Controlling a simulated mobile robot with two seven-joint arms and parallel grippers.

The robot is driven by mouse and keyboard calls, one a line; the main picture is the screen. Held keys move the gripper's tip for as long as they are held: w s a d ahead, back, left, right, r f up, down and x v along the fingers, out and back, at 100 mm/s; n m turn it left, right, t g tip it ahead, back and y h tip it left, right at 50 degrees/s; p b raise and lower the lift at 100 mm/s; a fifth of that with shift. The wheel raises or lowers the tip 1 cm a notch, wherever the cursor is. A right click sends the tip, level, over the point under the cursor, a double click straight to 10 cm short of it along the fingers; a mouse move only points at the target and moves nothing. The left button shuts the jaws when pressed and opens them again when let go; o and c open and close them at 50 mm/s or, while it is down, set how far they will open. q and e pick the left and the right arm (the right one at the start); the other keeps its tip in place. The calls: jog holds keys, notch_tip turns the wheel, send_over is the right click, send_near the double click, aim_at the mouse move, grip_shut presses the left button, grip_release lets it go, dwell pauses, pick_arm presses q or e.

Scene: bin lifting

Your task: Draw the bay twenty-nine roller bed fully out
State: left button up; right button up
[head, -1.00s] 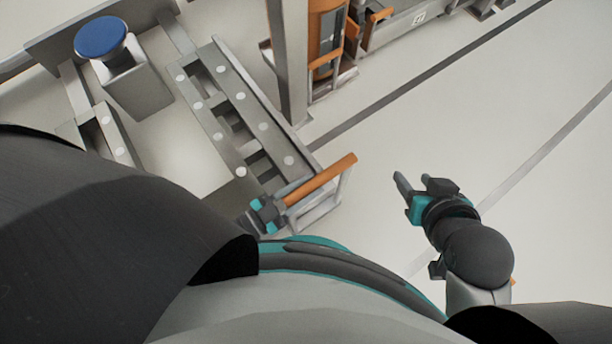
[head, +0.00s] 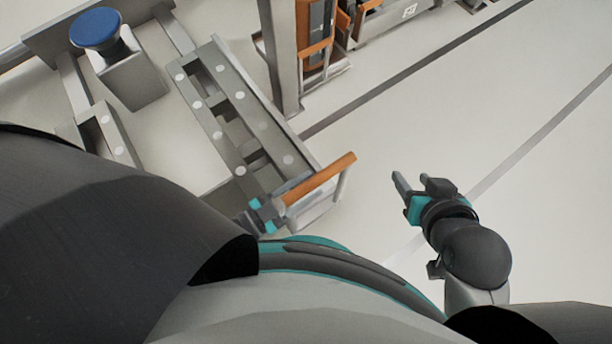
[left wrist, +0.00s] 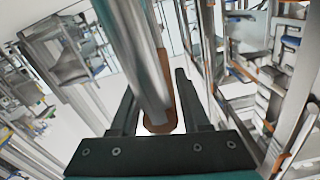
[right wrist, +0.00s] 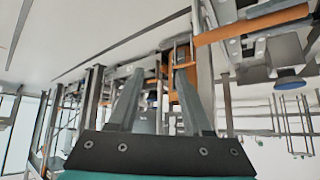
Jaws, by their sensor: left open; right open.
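The roller bed (head: 262,150) is a grey frame with pale round discs along its rails, at the left centre of the head view. An orange handle bar (head: 320,179) on grey brackets crosses its near end. My left gripper (head: 268,212) is at the left end of this bar. In the left wrist view, a grey tube and an orange-brown part (left wrist: 164,100) lie between its open fingers; I cannot tell whether they touch. My right gripper (head: 412,190) is open and empty, to the right of the bar and apart from it. No bay number is readable.
A grey post (head: 281,60) stands beyond the bed, with an orange-trimmed unit (head: 317,45) beside it. A blue round-topped pedestal (head: 96,28) stands at the upper left. The striped pale floor (head: 500,130) on the right is clear.

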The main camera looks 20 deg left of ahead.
pick_arm(q)
jog(key=shift+o, duration=1.2)
jog(key=shift+r, duration=0.1)
jog(key=v, duration=1.5)
pick_arm(e)
jog(key=shift+s+d+g, duration=0.4)
jog(key=shift+d, duration=0.1)
